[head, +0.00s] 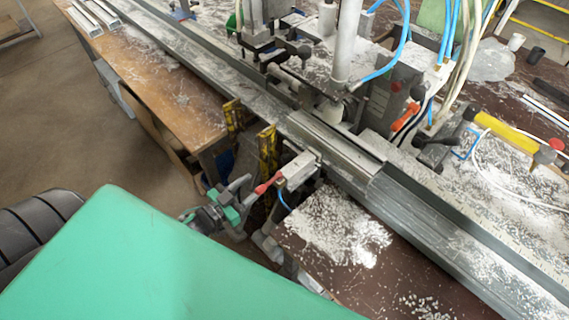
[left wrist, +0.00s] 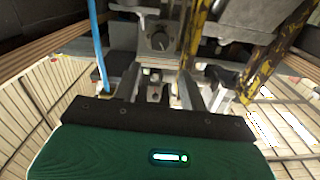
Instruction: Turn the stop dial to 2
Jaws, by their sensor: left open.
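In the left wrist view, a small round dial (left wrist: 159,41) with a dark knob sits on a grey block, straight ahead of my left gripper (left wrist: 160,82). Its setting is too small to read. The two fingers are apart, with a gap between them and the dial beyond their tips. In the head view, my left gripper (head: 246,194) is at the front side of the bench, just left of a grey block (head: 298,169) with a red lever (head: 268,183). The dial's face cannot be made out in the head view. My right gripper is not in view.
A long metal profile rail (head: 345,152) crosses the bench diagonally. Yellow-and-black posts (head: 267,150) stand close behind my left gripper. A blue hose (left wrist: 97,45) hangs at its left in the wrist view. Metal chips (head: 340,228) cover the bench right of the gripper.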

